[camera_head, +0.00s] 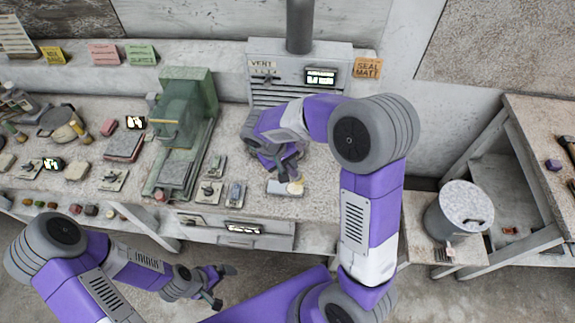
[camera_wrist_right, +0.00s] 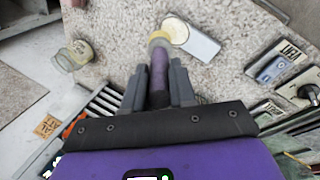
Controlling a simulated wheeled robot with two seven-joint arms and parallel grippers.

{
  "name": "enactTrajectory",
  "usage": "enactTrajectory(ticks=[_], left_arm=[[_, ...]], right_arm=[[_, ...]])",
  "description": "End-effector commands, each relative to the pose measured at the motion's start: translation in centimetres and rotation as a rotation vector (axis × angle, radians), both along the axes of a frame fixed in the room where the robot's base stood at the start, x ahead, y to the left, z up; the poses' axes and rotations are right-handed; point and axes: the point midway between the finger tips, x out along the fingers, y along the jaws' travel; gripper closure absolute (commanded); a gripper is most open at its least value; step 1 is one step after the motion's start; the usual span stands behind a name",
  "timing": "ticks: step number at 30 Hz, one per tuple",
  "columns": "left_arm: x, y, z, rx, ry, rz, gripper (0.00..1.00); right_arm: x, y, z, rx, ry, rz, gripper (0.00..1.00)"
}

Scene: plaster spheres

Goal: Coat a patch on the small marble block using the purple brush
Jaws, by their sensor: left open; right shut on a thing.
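My right gripper (camera_head: 285,167) is above the bench and shut on the purple brush, whose handle (camera_wrist_right: 159,72) runs between the fingers in the wrist view. The brush's pale yellow head (camera_wrist_right: 159,41) points away from the gripper. The small marble block (camera_wrist_right: 201,43) is a pale grey slab with a round cream patch (camera_wrist_right: 177,30) at one end. The brush head is beside that patch; I cannot tell whether it touches. In the head view the block (camera_head: 277,188) lies just below the gripper. My left gripper (camera_head: 217,288) is open and empty, low in front of the bench.
A small glass jar (camera_wrist_right: 77,54) stands left of the brush in the wrist view. A green press (camera_head: 182,135) stands on the bench left of my right gripper. A grey drum (camera_head: 459,218) stands at right.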

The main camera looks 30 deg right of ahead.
Motion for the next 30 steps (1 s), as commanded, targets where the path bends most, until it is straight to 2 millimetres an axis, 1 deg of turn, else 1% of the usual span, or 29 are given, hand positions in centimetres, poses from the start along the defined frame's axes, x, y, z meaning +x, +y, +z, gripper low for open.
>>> enactTrajectory(ticks=[7,10,14,18,21,30], left_arm=[[0.0,0.0,0.0,0.0,0.0,0.0,0.0],[0.0,0.0,0.3,0.0,0.0,0.0,0.0],[0.0,0.0,1.2,0.0,0.0,0.0,0.0],[0.0,0.0,2.4,0.0,0.0,0.0,0.0],[0.0,0.0,2.8,0.0,0.0,0.0,0.0],[0.0,0.0,2.6,0.0,0.0,0.0,0.0]], right_arm=[[0.0,0.0,0.0,-0.001,0.0,0.0,1.0],[0.0,0.0,0.4,-0.001,0.0,0.0,1.0],[0.0,0.0,1.7,-0.001,-0.001,-0.001,1.0],[0.0,-0.1,3.5,-0.001,-0.002,-0.002,1.0],[0.0,0.0,4.1,-0.001,0.0,-0.001,1.0],[0.0,0.0,4.0,-0.001,0.001,0.0,1.0]])
